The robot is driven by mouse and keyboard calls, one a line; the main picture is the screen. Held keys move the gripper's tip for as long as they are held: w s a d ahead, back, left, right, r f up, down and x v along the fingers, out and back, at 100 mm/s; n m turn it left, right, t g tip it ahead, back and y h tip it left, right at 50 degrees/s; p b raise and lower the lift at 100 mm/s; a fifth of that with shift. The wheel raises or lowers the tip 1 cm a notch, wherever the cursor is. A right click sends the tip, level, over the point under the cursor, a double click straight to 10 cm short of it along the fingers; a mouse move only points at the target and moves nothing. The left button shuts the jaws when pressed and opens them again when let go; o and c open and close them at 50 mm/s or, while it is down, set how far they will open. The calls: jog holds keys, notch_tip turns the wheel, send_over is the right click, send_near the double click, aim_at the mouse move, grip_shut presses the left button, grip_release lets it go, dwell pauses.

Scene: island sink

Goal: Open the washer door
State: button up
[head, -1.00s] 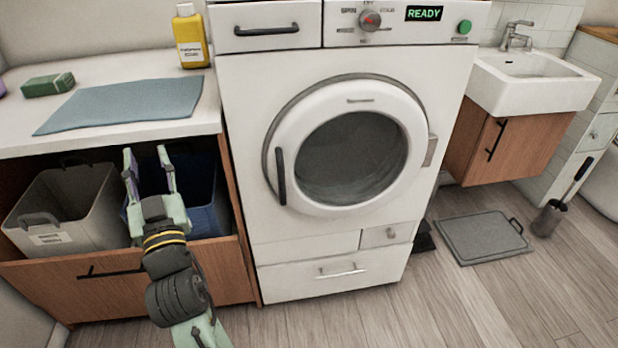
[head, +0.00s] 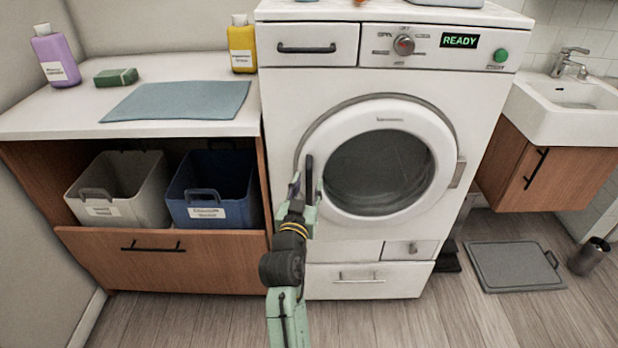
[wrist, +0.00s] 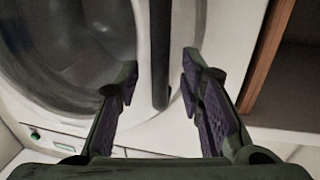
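The white washer (head: 285,115) has a round door (head: 440,165) that looks shut, with a dark glass window. The black vertical door handle (head: 309,172) is on the door's left side; its lower part is hidden by my gripper (head: 299,190). In the wrist view, my gripper (wrist: 160,78) is open. The handle (wrist: 160,45) shows between its two fingers, with a gap on each side. I cannot tell how deep the handle sits between the fingertips.
An open wooden drawer (head: 215,260) with a grey bin (head: 125,205) and a blue bin (head: 230,205) is left of the washer. A sink cabinet (head: 545,170) is at right. A grey mat (head: 515,268) lies on the floor.

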jog(key=shift+w+d, duration=0.2)
jog(key=shift+w, duration=0.9)
jog(key=shift+c, duration=0.6)
grip_shut()
